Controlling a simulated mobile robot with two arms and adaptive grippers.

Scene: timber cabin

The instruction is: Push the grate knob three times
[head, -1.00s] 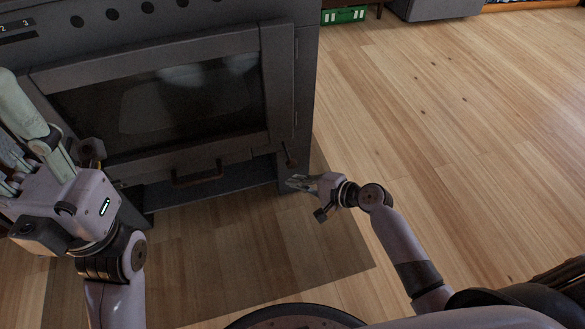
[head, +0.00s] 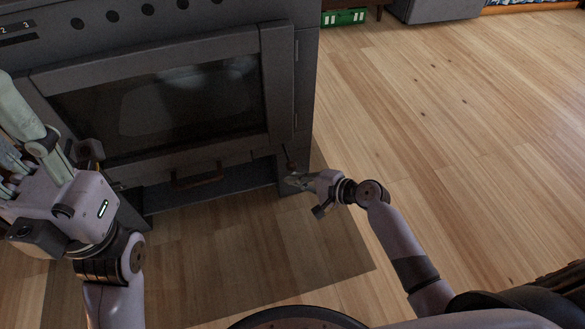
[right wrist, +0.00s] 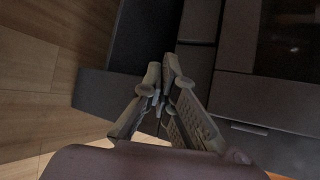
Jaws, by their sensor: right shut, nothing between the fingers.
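The dark stove (head: 150,100) fills the upper left of the head view. A small brownish knob (head: 290,161), apparently the grate knob, is low on its right front, beside the lower opening. My right gripper (head: 292,181) is just below the knob, fingers towards the stove; I cannot tell whether they touch it. In the right wrist view its fingertips (right wrist: 164,76) are together with nothing between them, against the dark stove front. The knob is not clear there. My left gripper (head: 22,135) is at the left edge before the stove, partly cut off, its closure unclear.
A wide oven door (head: 283,80) with dark glass is above the right gripper. A brown handle (head: 197,178) is at the lower opening. The wooden floor (head: 430,130) right of the stove is clear. A green crate (head: 343,17) stands farther back.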

